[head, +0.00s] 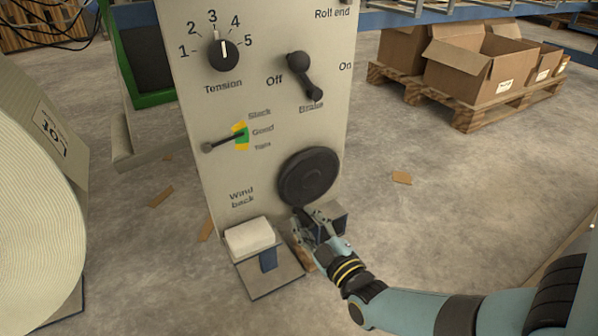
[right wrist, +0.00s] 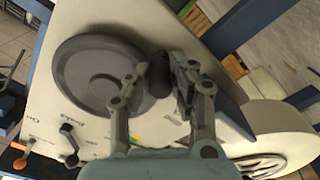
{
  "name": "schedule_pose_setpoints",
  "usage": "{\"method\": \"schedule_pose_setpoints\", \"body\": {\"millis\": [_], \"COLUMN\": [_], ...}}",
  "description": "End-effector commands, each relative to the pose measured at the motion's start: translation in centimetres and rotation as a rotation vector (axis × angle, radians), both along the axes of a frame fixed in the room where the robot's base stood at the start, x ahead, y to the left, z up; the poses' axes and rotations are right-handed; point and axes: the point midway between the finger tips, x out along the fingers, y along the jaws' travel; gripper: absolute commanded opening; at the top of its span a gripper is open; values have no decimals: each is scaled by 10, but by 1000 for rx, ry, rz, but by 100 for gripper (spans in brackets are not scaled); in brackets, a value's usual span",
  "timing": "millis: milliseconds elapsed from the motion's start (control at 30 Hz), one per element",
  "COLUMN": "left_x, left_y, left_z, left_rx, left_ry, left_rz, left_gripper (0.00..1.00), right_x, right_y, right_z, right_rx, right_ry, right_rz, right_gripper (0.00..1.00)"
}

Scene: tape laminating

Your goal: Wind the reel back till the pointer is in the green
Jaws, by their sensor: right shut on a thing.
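The pale panel (head: 190,100) carries a dark handwheel (head: 308,177), with the words "Wind back" to its lower left. My right gripper (head: 318,216) is at the wheel's lower rim. In the right wrist view, its fingers (right wrist: 160,78) are closed around the wheel's dark handle (right wrist: 160,70), beside the wheel disc (right wrist: 95,75). The gauge pointer (head: 222,141) reaches right; its tip lies on the green patch (head: 243,138), near the upper yellow one (head: 240,127). My left gripper is not in view.
Above are the tension knob (head: 223,52), set near 3 to 4, and a black lever (head: 305,76) tilted down-right. A large pale roll (head: 40,210) stands at left. Cardboard boxes (head: 470,70) on a pallet stand back right. A white block (head: 249,236) sits below the panel.

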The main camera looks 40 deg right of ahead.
Motion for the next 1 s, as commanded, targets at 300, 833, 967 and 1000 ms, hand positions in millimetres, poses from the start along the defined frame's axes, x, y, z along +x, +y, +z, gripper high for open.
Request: {"method": "schedule_pose_setpoints", "body": {"millis": [300, 833, 967, 1000], "left_x": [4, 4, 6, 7], "left_y": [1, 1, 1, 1], "left_z": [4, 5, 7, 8], "left_rx": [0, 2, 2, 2], "left_ry": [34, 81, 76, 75], "left_rz": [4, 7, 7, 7], "left_gripper": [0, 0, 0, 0], "right_x": [-8, -13, -13, -13], "right_y": [-24, -44, -45, -45], "right_z": [-7, -6, -6, -6], "right_rx": [-265, -368, -367, -368], "right_ry": [75, 98, 97, 96], "right_rz": [-1, -4, -4, -4], "right_gripper": [0, 0, 0, 0]}}
